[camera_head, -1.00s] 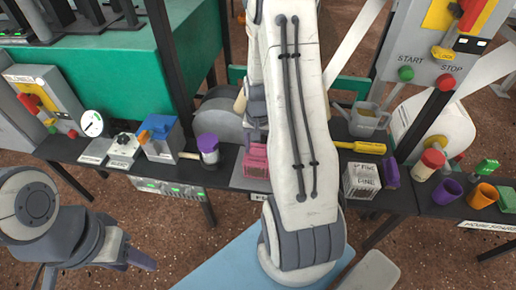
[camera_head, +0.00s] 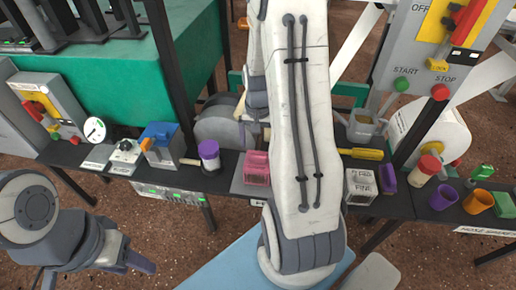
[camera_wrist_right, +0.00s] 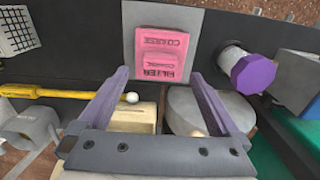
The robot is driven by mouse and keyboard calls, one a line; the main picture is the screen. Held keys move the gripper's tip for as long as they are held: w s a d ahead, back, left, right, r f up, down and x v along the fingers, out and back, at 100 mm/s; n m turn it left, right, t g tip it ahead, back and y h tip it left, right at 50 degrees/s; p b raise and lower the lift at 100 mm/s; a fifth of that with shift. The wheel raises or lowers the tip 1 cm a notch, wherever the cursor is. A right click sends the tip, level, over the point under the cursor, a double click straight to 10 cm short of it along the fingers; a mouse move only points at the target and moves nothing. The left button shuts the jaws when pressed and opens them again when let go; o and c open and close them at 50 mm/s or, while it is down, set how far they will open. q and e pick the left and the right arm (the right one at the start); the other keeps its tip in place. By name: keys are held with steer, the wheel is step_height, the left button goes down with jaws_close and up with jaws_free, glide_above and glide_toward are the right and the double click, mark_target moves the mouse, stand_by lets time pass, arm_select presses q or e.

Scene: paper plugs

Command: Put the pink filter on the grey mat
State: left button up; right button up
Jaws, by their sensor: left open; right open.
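The pink filter (camera_head: 257,168) stands on the shelf just left of my right arm. In the right wrist view the filter (camera_wrist_right: 162,50) shows lettering and appears to rest on a grey square mat (camera_wrist_right: 190,18); a strip of this mat (camera_head: 238,182) also shows in the head view. My right gripper (camera_wrist_right: 160,76) is open and empty, its fingertips pointing toward the filter's near edge in the wrist view. I cannot tell whether they touch it. My arm hides much of this gripper in the head view. My left gripper (camera_head: 140,262) is open and empty, low at the left, away from the shelf.
A purple-lidded jar (camera_head: 209,154) stands left of the filter. A yellow-handled tool (camera_head: 362,154), a white crate (camera_head: 361,186) and cups (camera_head: 443,196) lie to the right. A grey rounded machine (camera_head: 222,122) is behind the filter. A start-stop panel (camera_head: 420,60) stands at the back right.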

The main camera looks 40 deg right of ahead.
step_height(320, 180, up, 6)
steer(key=p, duration=0.2)
steer(key=s+a+r+n, duration=0.1)
steer(key=a+r+n, duration=0.25)
steer(key=a, duration=0.65)
steer(key=s+a+r+n, duration=0.25)
steer(key=a+n, duration=0.25)
steer(key=a, duration=0.5)
steer(key=s+a+r+n+y, duration=0.1)
steer(key=s+a+r+n, duration=0.2)
steer(key=s+a+n, duration=0.5)
steer(key=s+a, duration=0.3)
steer(key=s, duration=0.2)
steer(key=shift+r+n, duration=0.15)
steer(key=shift+n, duration=0.2)
steer(key=shift+r, duration=0.1)
